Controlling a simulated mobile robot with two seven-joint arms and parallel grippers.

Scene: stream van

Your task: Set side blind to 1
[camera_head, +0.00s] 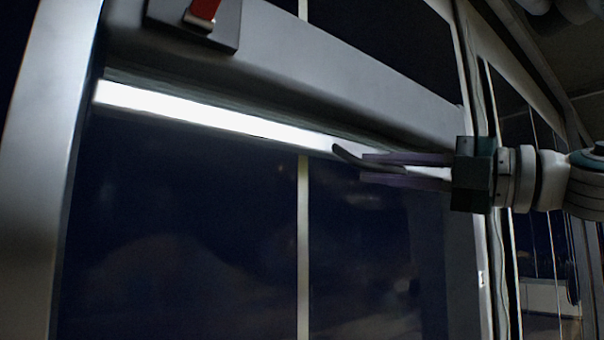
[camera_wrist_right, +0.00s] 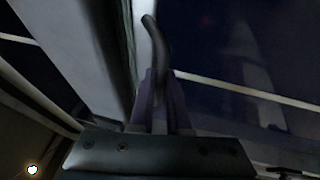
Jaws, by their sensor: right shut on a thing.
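The side blind shows as a pale bottom bar (camera_head: 215,118) across the upper part of a dark window, just under its grey housing (camera_head: 330,62). A dark curved pull tab (camera_head: 345,154) hangs at the bar's right half. My right gripper (camera_head: 372,166) comes in from the right, and its purple fingers are shut on the tab. In the right wrist view the tab (camera_wrist_right: 156,45) rises from between the two fingers (camera_wrist_right: 160,98). The fingers hide the tab's lower part. My left gripper is in neither view.
A dark plate with a red part (camera_head: 203,12) sits on the housing above. A grey window post (camera_head: 45,150) stands at the left, and a thin upright bar (camera_head: 303,240) divides the glass. The space in front of the lower window is clear.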

